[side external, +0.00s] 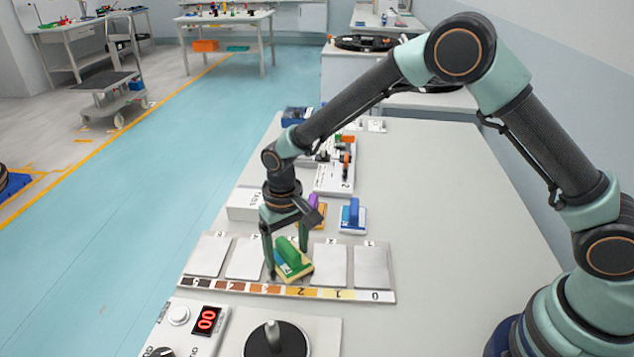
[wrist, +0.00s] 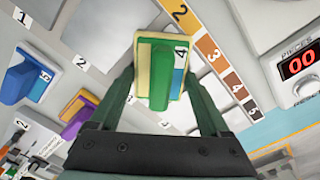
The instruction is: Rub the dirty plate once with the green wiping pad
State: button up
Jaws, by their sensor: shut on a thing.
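My gripper (side external: 286,260) is shut on the green handle of the green wiping pad (side external: 294,264). The pad has a pale yellow base and a blue label, marked 4 in the wrist view (wrist: 159,72). It sits askew over the middle of a grey board (side external: 388,291) with a row of light grey plates, such as the far left plate (side external: 208,256) and the far right plate (side external: 371,268). The pad and gripper mostly hide the middle plate. I cannot tell whether the pad touches it. No dirt shows clearly on the visible plates.
A brown-to-white numbered scale (side external: 300,291) runs along the board's front. A blue-handled pad (side external: 352,217) and a purple-handled pad (side external: 314,210) stand behind. A counter with red digits (side external: 206,319) and a black turntable (side external: 277,340) are in front. The table's right side is clear.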

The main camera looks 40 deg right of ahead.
jog(key=shift+s+a, duration=0.55)
jog(key=shift+s, duration=0.1)
jog(key=shift+r, duration=4.05)
